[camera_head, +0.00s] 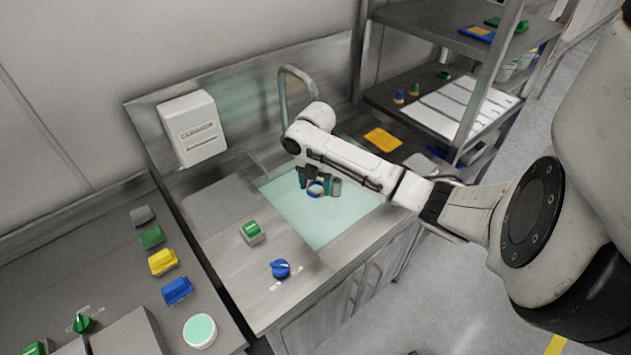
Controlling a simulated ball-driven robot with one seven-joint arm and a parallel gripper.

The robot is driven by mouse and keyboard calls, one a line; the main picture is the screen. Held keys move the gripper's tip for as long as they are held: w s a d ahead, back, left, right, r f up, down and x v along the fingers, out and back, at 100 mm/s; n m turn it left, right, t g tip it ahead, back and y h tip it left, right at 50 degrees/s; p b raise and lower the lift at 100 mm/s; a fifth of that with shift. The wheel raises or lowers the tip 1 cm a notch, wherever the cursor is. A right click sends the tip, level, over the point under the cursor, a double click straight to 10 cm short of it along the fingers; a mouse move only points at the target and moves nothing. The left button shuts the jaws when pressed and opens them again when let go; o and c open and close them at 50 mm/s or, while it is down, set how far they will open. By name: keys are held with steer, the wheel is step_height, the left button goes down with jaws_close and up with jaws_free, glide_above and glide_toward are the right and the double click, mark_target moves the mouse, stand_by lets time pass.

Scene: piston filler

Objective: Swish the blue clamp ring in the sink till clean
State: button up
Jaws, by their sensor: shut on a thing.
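The sink basin (341,222) holds pale green liquid and is set in a steel counter. My gripper (317,185) is over the basin, its fingers pointing down near the liquid. It is shut on the blue clamp ring (315,190), a small ring with a blue rim and a paler middle. The ring is at or just above the liquid; I cannot tell which. My arm reaches in from the right and hides part of the basin's back edge. Whether the ring carries dirt is too small to tell.
A curved faucet (284,95) rises behind the basin. A green button (251,231) and a blue knob (280,268) sit on the counter to its left. A white dispenser (192,128) hangs on the backsplash. A steel shelf rack (430,33) stands at the right, near my arm.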

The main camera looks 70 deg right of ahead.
steer(key=shift+d+f+b, duration=0.1)
steer(key=shift+f+b, duration=4.55)
steer(key=shift+f, duration=1.95)
steer(key=shift+s, duration=0.1)
steer(key=shift+s+a+p, duration=0.35)
steer(key=shift+s+p, duration=0.1)
steer(key=shift+p, duration=0.2)
steer(key=shift+w, duration=0.1)
steer(key=shift+w+d+b, duration=0.6)
steer(key=shift+w, duration=0.3)
